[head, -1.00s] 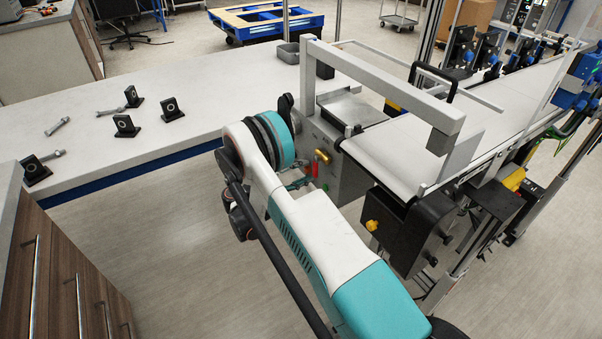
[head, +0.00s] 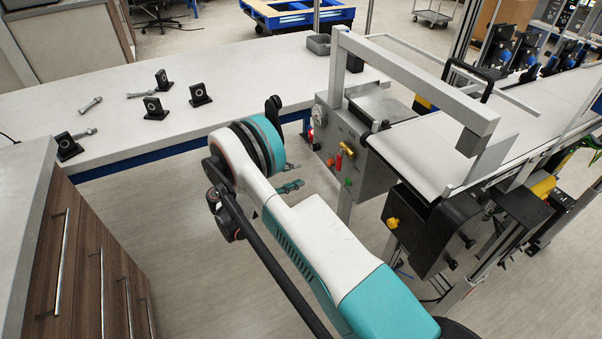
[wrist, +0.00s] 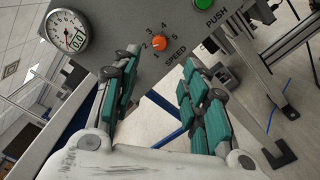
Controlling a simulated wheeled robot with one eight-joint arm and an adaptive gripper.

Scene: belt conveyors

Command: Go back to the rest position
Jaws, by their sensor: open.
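My gripper (head: 287,187) shows in the head view below and beside the turquoise wrist joint, in front of the conveyor's control box (head: 350,150). In the wrist view, my gripper (wrist: 158,62) has its two teal-padded fingers spread apart. Nothing is between them. Behind the fingers, the control box's grey panel (wrist: 125,20) shows an orange speed knob (wrist: 159,43), a round gauge (wrist: 65,30) and a green push button (wrist: 202,4). The fingertips appear close to the panel, but I cannot tell the exact gap.
The conveyor belt (head: 440,150) and its grey frame (head: 410,80) stand right of my arm. A white table (head: 240,90) at the left holds several black blocks and bolts. A wooden drawer cabinet (head: 75,260) is at the lower left. Open floor lies between cabinet and conveyor.

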